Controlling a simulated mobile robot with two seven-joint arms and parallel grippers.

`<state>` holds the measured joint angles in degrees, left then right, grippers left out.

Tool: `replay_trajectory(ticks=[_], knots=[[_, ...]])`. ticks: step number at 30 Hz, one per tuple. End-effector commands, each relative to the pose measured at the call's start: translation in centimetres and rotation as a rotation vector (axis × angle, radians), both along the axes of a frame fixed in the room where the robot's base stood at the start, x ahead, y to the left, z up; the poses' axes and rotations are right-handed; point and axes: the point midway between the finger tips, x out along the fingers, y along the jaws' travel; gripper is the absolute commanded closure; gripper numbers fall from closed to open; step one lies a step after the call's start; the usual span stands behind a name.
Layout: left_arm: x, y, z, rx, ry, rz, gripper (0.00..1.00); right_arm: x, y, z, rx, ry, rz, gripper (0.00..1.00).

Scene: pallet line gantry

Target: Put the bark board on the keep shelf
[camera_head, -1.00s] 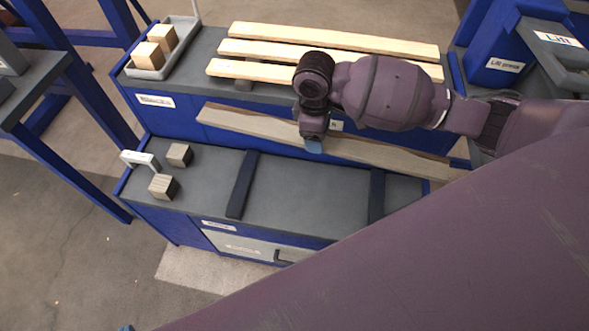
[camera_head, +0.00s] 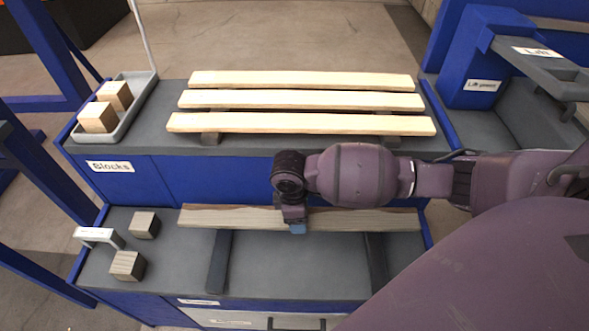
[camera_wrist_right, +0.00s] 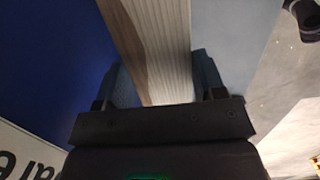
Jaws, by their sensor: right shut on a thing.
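The bark board (camera_head: 240,217) is a long greyish plank with a dark brown strip along one edge. My right gripper (camera_head: 296,228) is shut on it near its middle. In the right wrist view the board (camera_wrist_right: 165,45) runs between the two fingers (camera_wrist_right: 162,82), its brown strip on the left. In the head view it lies level across the back ends of two dark bars on the lower grey shelf (camera_head: 295,265). I cannot tell whether it touches them. The shelf's front label is too small to read. My left gripper is out of view.
Three pale boards (camera_head: 300,100) lie on supports on the upper bench. A grey tray (camera_head: 137,112) holds two blocks at its left. Two darker blocks (camera_head: 127,265) and a white bracket (camera_head: 98,236) occupy the lower shelf's left end. A blue lift stand (camera_head: 485,60) is at right.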

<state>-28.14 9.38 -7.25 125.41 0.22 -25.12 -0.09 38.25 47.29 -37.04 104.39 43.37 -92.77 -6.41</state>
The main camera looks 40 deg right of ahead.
Motion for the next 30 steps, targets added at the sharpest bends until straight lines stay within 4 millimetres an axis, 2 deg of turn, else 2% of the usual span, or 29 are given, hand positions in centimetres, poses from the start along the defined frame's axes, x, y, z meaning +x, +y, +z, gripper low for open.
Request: replay_trajectory(ticks=[5,12,15,21,28,29,30], knots=[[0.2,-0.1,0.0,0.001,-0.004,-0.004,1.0,0.0,0.0,-0.8,0.0,0.0,0.0,0.68],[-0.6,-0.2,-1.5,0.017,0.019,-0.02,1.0,-0.2,0.0,-4.8,-0.001,0.008,-0.001,0.68],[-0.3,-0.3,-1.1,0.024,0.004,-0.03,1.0,-0.1,0.0,-5.9,0.001,0.006,-0.001,0.68],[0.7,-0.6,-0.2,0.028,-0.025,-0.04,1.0,0.1,0.0,-5.7,0.001,-0.004,0.0,0.68],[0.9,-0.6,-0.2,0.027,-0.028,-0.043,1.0,0.1,0.0,-6.0,0.0,-0.004,-0.001,0.68],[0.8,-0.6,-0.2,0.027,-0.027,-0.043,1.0,0.1,0.0,-6.0,0.0,-0.004,0.0,0.34],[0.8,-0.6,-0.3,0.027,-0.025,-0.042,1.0,0.1,0.0,-6.0,0.0,-0.004,0.0,0.27]])
